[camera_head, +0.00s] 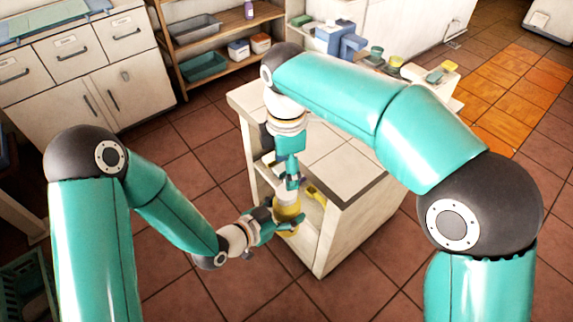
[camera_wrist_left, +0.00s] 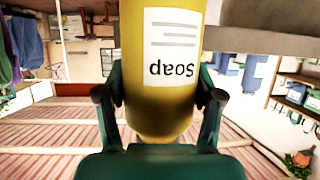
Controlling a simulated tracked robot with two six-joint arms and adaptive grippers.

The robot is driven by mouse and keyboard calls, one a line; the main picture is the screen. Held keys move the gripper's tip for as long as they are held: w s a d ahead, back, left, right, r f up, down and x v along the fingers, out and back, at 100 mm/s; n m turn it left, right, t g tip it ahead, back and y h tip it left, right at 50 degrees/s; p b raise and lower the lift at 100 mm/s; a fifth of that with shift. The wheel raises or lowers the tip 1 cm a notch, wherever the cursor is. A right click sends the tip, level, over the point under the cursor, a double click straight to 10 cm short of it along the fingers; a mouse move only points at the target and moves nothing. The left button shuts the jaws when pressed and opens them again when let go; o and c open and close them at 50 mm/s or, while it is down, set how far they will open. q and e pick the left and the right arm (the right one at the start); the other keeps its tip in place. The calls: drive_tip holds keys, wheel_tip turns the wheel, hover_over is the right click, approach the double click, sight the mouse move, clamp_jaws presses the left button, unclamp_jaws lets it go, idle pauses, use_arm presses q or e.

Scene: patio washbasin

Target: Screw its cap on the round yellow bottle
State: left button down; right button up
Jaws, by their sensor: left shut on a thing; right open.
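The round yellow bottle (camera_head: 287,212) is in the middle of the head view, beside the near face of the white cabinet. In the left wrist view the yellow bottle (camera_wrist_left: 165,105) shows a white label reading "Soap", upside down in that picture. My left gripper (camera_head: 276,222) is shut on the bottle's body, with one finger on each side. My right gripper (camera_head: 291,184) points down directly above the bottle, open. A whitish part (camera_head: 288,197) shows between its fingertips and the yellow body. I cannot tell whether it is the cap or the label, nor whether the fingers touch it.
The white tiled cabinet (camera_head: 335,160) stands close behind both grippers. A yellow item (camera_head: 317,195) shows at its open side. Behind my right arm is a counter with a blue dispenser (camera_head: 352,45) and small containers. A wooden shelf (camera_head: 215,45) stands at the back. Tiled floor is clear in front.

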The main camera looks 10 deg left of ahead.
sight(287, 211)
drive_tip(key=shift+f, duration=4.05)
drive_tip(key=shift+c, duration=0.4)
drive_tip(key=c, duration=1.1)
drive_tip(key=m, duration=0.5)
drive_tip(key=shift+c, duration=0.2)
drive_tip(key=m, duration=1.6)
drive_tip(key=o, duration=1.4)
drive_tip(key=shift+c, duration=0.2)
